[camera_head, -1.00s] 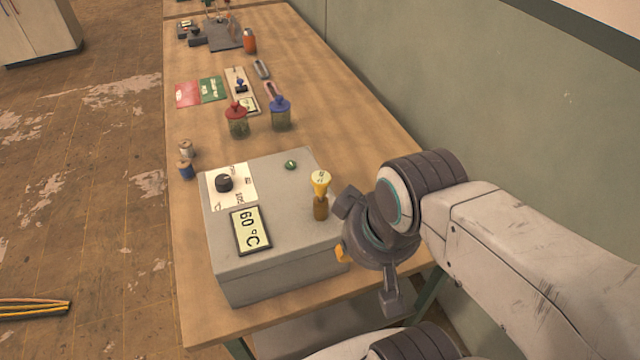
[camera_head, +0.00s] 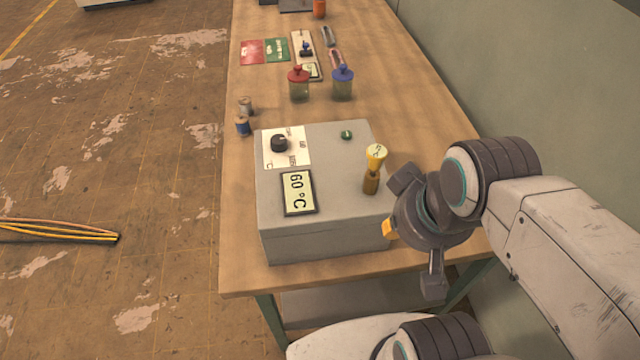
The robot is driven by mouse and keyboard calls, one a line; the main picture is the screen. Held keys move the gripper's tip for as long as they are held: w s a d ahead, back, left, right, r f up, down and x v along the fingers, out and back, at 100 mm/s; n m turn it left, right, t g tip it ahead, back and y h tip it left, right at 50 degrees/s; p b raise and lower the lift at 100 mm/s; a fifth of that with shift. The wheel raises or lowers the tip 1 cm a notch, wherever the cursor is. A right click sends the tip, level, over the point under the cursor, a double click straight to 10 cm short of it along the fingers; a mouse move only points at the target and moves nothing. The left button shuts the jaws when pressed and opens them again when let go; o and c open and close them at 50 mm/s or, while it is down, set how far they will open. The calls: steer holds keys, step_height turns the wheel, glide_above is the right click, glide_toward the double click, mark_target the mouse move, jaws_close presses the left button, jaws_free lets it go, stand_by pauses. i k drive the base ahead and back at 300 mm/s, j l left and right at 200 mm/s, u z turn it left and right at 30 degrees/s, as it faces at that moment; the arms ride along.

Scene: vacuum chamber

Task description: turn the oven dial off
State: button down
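The oven is a grey box (camera_head: 335,220) on the wooden bench. Its black dial (camera_head: 279,143) sits on a white marked plate (camera_head: 300,158) at the top left of the box's upper face. The small markings are too blurred to read surely. A display (camera_head: 298,192) below the dial reads 60 °C, turned sideways. My gripper (camera_head: 412,228) is at the right of the box, well apart from the dial. Its two dark finger parts appear spread apart, with nothing seen between them. A yellow part shows on its left side.
Two spools (camera_head: 243,126) stand left of the box. Red-lidded (camera_head: 299,85) and blue-lidded (camera_head: 343,85) jars stand behind. A wall bounds the right.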

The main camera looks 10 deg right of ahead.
mark_target(279, 143)
steer(key=j, duration=1.4)
steer(key=i, duration=0.05)
